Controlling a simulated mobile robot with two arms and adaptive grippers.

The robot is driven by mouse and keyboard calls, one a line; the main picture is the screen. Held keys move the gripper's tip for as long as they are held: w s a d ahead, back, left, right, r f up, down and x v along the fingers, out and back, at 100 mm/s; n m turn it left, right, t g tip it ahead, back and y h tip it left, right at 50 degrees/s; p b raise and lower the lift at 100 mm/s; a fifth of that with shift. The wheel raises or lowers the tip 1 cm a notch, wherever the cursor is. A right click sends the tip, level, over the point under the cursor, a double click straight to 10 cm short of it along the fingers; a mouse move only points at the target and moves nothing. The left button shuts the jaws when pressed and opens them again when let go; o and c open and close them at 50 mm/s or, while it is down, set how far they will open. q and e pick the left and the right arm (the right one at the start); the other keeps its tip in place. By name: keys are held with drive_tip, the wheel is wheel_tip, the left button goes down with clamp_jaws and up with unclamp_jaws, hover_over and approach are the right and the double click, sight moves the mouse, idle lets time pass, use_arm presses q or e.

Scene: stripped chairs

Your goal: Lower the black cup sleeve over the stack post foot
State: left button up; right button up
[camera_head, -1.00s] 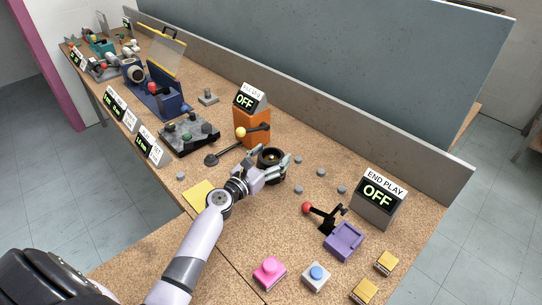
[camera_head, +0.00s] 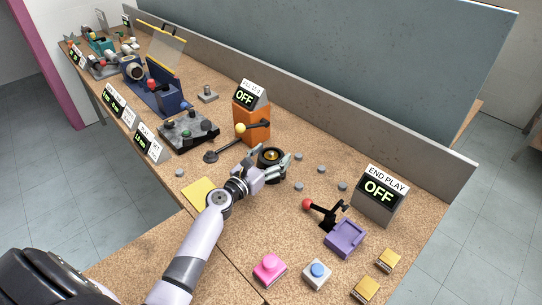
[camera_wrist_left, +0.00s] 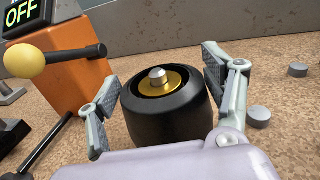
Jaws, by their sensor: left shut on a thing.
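The black cup sleeve (camera_wrist_left: 165,118) is a round, dark, open-topped cup. It stands between the two fingers of my left gripper (camera_wrist_left: 165,72), which is shut on it. A silver post tip (camera_wrist_left: 157,76) with a gold ring (camera_wrist_left: 160,86) around it shows inside the cup's mouth. The cup surrounds this post; its foot is hidden by the cup wall. In the head view my left gripper (camera_head: 274,165) holds the cup (camera_head: 270,164) at the bench's middle, beside the orange box. I cannot tell whether the cup's bottom touches the bench. My right gripper is not in view.
The orange box (camera_head: 251,128) with a yellow-knobbed lever (camera_head: 254,126) stands close behind the cup. Several grey discs (camera_head: 298,185) lie to its right. An END PLAY display (camera_head: 380,196), a red-knobbed lever (camera_head: 318,210) and a purple tray (camera_head: 344,240) stand further right.

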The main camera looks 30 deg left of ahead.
use_arm(q)
drive_tip(key=o, duration=1.2)
drive_tip(key=shift+f, duration=0.15)
drive_tip(key=s, duration=0.4)
drive_tip(key=s+a, duration=0.1)
drive_tip(key=s, duration=0.7)
drive_tip(key=shift+a, duration=0.3)
